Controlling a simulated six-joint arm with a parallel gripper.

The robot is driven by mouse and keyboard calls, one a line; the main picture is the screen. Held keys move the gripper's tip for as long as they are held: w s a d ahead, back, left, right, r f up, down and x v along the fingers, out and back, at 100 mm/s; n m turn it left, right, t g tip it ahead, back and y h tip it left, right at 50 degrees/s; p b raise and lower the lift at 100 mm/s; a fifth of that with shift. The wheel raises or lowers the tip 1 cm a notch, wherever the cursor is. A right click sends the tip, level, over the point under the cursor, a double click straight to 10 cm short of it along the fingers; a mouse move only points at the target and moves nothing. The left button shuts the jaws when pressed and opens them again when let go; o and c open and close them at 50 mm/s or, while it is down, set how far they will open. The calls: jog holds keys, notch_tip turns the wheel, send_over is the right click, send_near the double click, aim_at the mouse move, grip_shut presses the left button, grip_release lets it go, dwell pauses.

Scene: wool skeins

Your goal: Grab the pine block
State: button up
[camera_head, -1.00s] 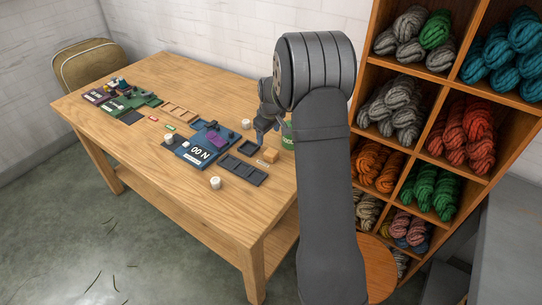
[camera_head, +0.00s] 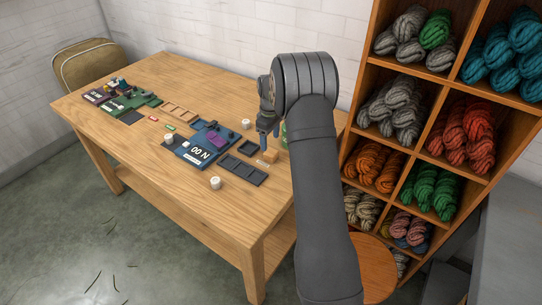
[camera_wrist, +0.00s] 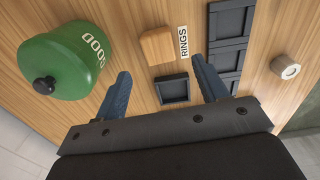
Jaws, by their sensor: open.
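The pine block (camera_head: 270,156) is a small light-wood block on the table near its right end. It also shows in the wrist view (camera_wrist: 157,45), beside a label reading RINGS. My gripper (camera_head: 269,138) is above the block in the head view, open and empty. In the wrist view my two blue-grey fingers (camera_wrist: 164,82) are spread apart, with the block beyond their tips and between their lines. The fingers are not touching the block.
Dark trays (camera_head: 249,147) lie beside the block. A white roll (camera_wrist: 285,66) stands farther right. A blue board (camera_head: 195,152) lies farther along the table. Yarn shelves (camera_head: 420,110) stand to the right.

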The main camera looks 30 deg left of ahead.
aim_at(268, 151)
jog(key=f, duration=0.5)
jog(key=a+f, duration=0.1)
jog(key=f, duration=0.1)
jog(key=shift+f, duration=0.15)
jog(key=c, duration=1.1)
